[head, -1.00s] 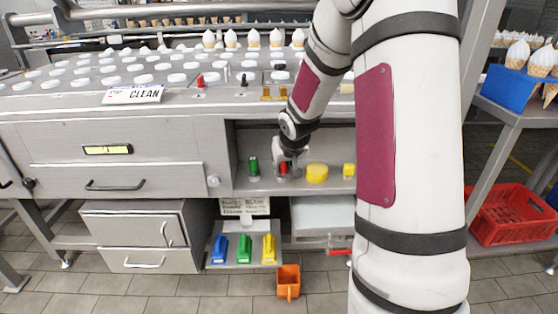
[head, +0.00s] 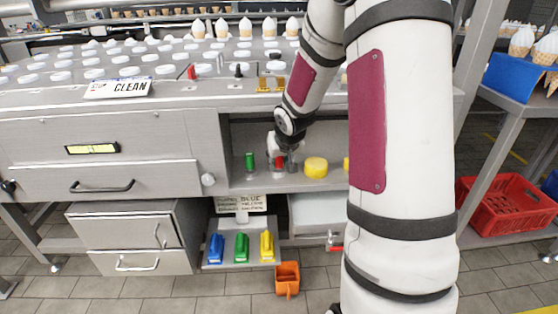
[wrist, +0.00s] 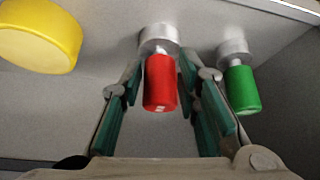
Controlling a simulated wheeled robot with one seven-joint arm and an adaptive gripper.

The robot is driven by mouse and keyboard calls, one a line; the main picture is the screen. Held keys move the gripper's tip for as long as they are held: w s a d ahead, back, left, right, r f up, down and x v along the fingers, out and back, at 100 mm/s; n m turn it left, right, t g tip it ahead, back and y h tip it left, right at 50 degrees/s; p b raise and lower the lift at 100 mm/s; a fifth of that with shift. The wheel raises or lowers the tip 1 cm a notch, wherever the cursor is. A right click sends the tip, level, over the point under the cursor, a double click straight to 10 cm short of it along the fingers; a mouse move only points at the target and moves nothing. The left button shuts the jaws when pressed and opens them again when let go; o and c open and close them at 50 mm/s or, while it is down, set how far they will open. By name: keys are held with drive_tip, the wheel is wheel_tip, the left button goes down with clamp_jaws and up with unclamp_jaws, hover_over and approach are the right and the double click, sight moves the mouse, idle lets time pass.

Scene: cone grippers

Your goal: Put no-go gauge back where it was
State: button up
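The red gauge (head: 278,161), which looks like the no-go gauge, stands on the shelf inside the open bay of the machine. In the wrist view the red gauge (wrist: 161,82) has a silver end at the top of the picture. My gripper (wrist: 160,85) is open, with a teal-padded finger on each side of the red handle and a narrow gap on both sides. In the head view my gripper (head: 284,158) is at the red gauge and partly hides it. A green gauge (head: 250,161) stands beside it, and also shows in the wrist view (wrist: 241,88).
A yellow round block (head: 316,167) sits on the shelf to the right of the red gauge. The bay's walls and roof edge are close around my gripper. Below, a tray holds blue, green and yellow scoop-like items (head: 242,246), beside an orange container (head: 287,279).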

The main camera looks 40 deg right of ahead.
drive_tip(key=shift+o, duration=0.5)
drive_tip(key=shift+r, duration=0.2)
drive_tip(key=s+a+r+p, duration=0.1)
drive_tip(key=s+a+r, duration=0.1)
drive_tip(key=s, duration=0.4)
drive_tip(key=s+a+r+p, duration=0.1)
drive_tip(key=s+a+r, duration=0.1)
drive_tip(key=s, duration=0.5)
drive_tip(key=shift+s+a, duration=0.15)
drive_tip(key=shift+a, duration=0.75)
drive_tip(key=shift+r, duration=0.1)
drive_tip(key=shift+s, duration=0.1)
